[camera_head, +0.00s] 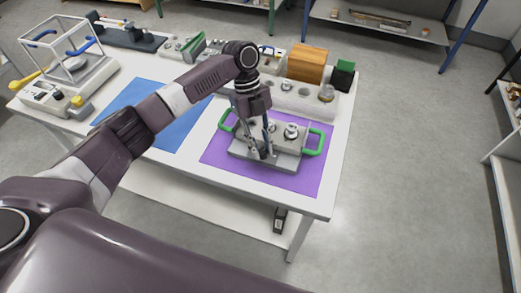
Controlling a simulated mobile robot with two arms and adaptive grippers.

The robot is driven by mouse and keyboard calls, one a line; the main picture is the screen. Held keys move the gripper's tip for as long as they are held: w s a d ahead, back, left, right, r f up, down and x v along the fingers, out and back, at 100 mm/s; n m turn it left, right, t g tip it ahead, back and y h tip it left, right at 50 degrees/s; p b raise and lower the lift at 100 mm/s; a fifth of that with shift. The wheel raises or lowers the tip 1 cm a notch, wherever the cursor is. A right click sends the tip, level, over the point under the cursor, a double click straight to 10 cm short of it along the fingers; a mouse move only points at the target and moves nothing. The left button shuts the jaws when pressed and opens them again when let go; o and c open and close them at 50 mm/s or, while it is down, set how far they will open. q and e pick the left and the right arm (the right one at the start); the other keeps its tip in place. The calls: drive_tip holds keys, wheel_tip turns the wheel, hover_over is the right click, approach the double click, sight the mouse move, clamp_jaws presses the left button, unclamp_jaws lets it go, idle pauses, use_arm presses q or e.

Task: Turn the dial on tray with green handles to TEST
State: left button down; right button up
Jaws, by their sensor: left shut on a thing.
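The grey tray with green handles (286,159) lies on a purple mat (306,183) at the right part of the white table. One green handle (314,142) stands at its right end and another (228,120) at its left. My left gripper (261,152) points down over the left front part of the tray. Its fingers are shut on what seems to be the tray's dial, which they mostly hide. The dial's marks, TEST included, are too small to read. A round metal knob (291,131) shows on the tray, right of the gripper. My right gripper is not in view.
A blue mat (180,137) lies left of the tray. A glass-sided balance (68,62) stands at the table's left end. Behind the tray are a pale block with holes (289,97), a wooden box (307,63) and a dark green block (343,74). Floor is open to the right.

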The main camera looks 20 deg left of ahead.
use_arm(q)
drive_tip(key=m+b, duration=0.1)
drive_tip(key=m, duration=0.1)
drive_tip(key=m+y+b, duration=0.1)
drive_tip(key=shift+w+d+f+m+g, duration=0.1)
drive_tip(key=shift+w+d+m+g, duration=0.1)
drive_tip(key=shift+m+g, duration=0.15)
drive_tip(key=m+y, duration=0.1)
drive_tip(key=m, duration=0.1)
drive_tip(key=shift+d+m+b, duration=0.1)
drive_tip(key=shift+m+b, duration=0.25)
drive_tip(key=shift+m+g+y, duration=0.25)
drive_tip(key=shift+m+y, duration=0.15)
drive_tip(key=shift+m, duration=0.5)
drive_tip(key=shift+d+m+y, duration=0.1)
drive_tip(key=shift+m+y, duration=0.4)
drive_tip(key=shift+m, duration=0.7)
drive_tip(key=shift+m+p, duration=0.3)
drive_tip(key=c, duration=2)
unclamp_jaws()
